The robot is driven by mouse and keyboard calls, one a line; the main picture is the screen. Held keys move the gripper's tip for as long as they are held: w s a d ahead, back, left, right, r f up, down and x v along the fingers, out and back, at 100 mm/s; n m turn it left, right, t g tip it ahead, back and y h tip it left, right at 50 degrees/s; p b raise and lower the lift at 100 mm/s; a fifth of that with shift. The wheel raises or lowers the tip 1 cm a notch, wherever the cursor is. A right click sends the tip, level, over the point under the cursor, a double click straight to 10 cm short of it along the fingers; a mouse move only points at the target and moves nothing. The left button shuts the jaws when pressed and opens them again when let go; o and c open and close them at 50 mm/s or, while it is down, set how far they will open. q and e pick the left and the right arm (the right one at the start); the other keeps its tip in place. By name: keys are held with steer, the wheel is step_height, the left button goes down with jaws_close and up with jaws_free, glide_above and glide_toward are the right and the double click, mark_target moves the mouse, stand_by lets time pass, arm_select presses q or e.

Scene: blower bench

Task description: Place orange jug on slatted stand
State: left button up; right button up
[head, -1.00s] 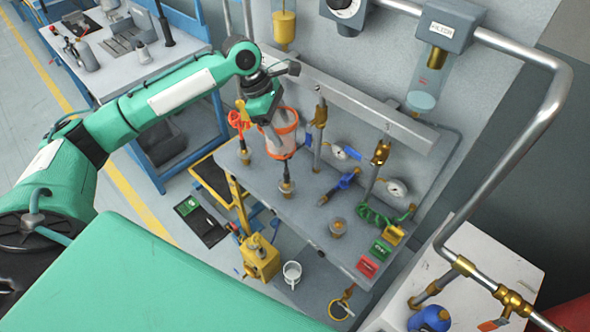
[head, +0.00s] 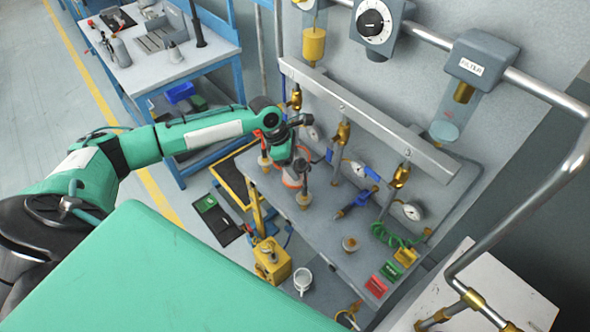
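The orange jug (head: 292,182) is mostly hidden behind my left gripper (head: 289,160); only some orange shows low down, over the back left part of the grey bench. My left gripper comes from the left and points down. Its fingertips are hard to see, but it appears shut on the jug, which has moved along with it. I cannot tell whether the jug touches the surface below. I cannot make out the slatted stand for certain; my arm and gripper cover that part of the bench. My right gripper is not in view.
Brass fittings (head: 303,201), gauges (head: 412,211) and a green coiled hose (head: 392,236) crowd the grey bench (head: 325,232). Red, green and yellow blocks lie at its right end. A white mug (head: 302,281) and a yellow can (head: 272,262) are lower, in front.

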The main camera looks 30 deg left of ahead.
mark_target(288, 181)
arm_select(q)
steer(key=shift+f+p, duration=0.35)
steer(key=shift+f, duration=2.05)
steer(key=o, duration=1)
steer(key=shift+f, duration=0.1)
